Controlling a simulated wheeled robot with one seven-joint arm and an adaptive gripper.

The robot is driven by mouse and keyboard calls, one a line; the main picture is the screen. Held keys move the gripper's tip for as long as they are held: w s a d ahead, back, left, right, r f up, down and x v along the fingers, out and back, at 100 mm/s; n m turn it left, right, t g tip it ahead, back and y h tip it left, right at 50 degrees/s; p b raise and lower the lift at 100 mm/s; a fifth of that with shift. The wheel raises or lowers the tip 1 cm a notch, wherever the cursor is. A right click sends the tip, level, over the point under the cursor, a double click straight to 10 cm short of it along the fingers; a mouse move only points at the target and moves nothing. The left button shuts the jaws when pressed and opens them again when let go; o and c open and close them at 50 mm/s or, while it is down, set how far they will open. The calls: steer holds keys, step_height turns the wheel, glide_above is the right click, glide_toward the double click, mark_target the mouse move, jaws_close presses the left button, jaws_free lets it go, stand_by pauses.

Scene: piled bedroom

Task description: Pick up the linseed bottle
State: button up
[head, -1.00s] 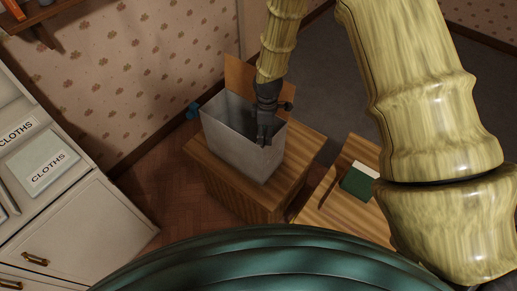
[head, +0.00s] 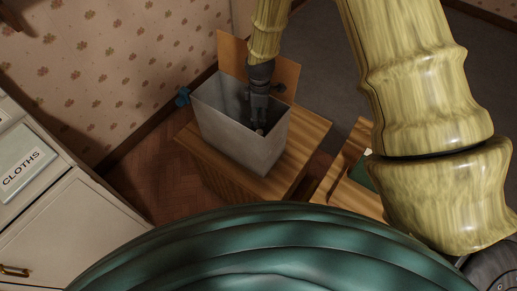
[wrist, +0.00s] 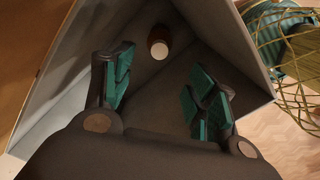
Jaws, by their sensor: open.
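A small brown, round object with a pale top, likely the linseed bottle (wrist: 159,46), stands inside a grey open-topped bin (wrist: 90,50); its label cannot be seen. In the head view the bin (head: 232,145) stands on a wooden stand. My gripper (head: 259,126) points down into the bin's mouth. In the wrist view my gripper (wrist: 160,92) is open, its green-padded fingers apart, with nothing between them. The bottle shows beyond the fingertips, roughly centred in the gap. In the head view the bin wall and gripper hide most of the bin's inside.
The wooden stand (head: 300,145) carries the bin, with an upright wooden board (head: 231,48) behind it. A second wooden piece with a green book (head: 362,176) is at right. A white cabinet (head: 75,225) stands left.

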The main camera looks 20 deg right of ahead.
mark_target(259, 132)
steer(key=shift+f+b, duration=0.35)
steer(key=shift+f, duration=0.35)
steer(key=shift+f+p, duration=0.8)
steer(key=shift+f, duration=1.95)
steer(key=shift+f+p, duration=1.4)
steer(key=shift+f, duration=1.2)
jaws_close()
